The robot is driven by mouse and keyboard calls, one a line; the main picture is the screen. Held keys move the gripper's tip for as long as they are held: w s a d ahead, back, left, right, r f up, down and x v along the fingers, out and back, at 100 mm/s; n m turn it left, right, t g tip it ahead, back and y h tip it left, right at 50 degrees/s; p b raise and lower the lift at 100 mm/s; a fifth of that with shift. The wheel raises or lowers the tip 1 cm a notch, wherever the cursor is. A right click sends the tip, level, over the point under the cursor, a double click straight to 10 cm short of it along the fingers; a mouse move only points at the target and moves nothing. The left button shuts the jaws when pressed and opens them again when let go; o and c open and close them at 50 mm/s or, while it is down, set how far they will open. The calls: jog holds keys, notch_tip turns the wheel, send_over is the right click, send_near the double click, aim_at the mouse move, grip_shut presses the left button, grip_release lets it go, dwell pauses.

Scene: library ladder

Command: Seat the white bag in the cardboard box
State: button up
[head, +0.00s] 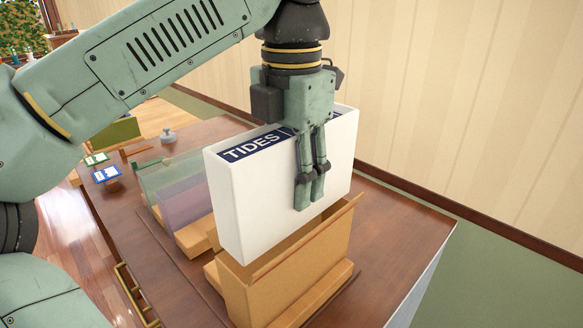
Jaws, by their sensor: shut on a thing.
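The white bag (240,215) is a tall, flat white block with a dark blue strip reading "TIDES" along its top edge. My gripper (309,205) points down and is shut on the bag, with the fingers in view against its broad near side. The cardboard box (290,285) is an open tan box on the table, directly below the bag. The bag is upright and its lower edge is at or just above the box's opening. I cannot tell whether its bottom is inside, as the box's near wall and flap hide part of it.
A wooden table (405,222) carries the box. Left of the box stand translucent green and purple panels (183,190) in a tan holder. Small cards (106,174) and a grey knobbed object (168,136) lie farther back. A striped wall (450,100) rises behind. The table's right side is clear.

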jog(key=shift+f, duration=0.55)
jog(key=shift+p, duration=0.35)
dwell(1.4)
jog(key=shift+f+b, duration=1.75)
jog(key=shift+f, duration=0.7)
jog(key=shift+r, duration=0.2)
jog(key=shift+r+p, duration=1.95)
jog(key=shift+r, duration=0.05)
dwell(1.0)
